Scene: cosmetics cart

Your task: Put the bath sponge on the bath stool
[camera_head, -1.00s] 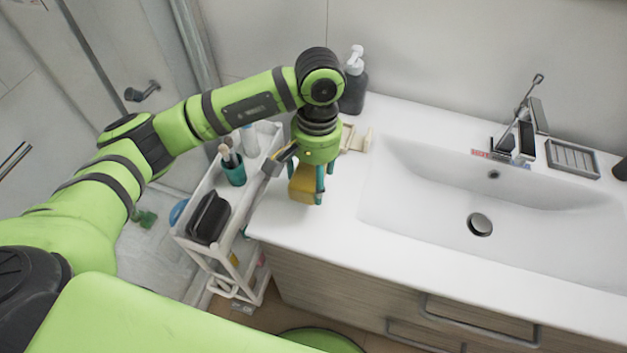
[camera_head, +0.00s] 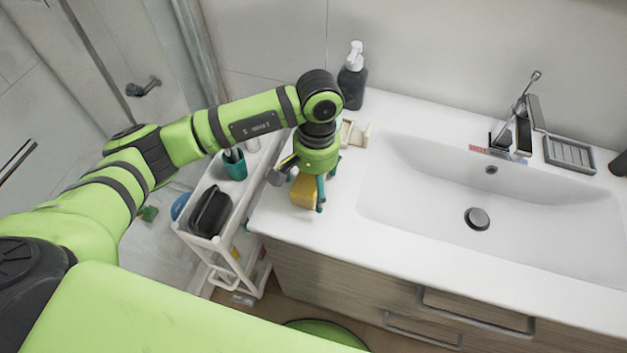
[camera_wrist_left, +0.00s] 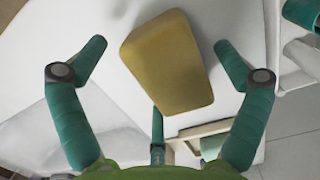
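The bath sponge is a yellow block (camera_head: 304,191) on the white counter, left of the sink. In the left wrist view the sponge (camera_wrist_left: 166,62) lies between the teal fingers. My left gripper (camera_head: 309,188) is over the sponge, pointing down. In the wrist view its fingers (camera_wrist_left: 160,58) are spread, with a gap on each side of the sponge, so it is open. The head view partly hides the sponge behind the gripper. My right gripper is not in view.
A white cart (camera_head: 199,247) with a dark case (camera_head: 211,212) and a teal cup (camera_head: 235,165) stands left of the counter (camera_head: 395,250). A dark pump bottle (camera_head: 352,85) and a small beige item (camera_head: 354,134) are behind the gripper. The sink (camera_head: 430,200) is at right.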

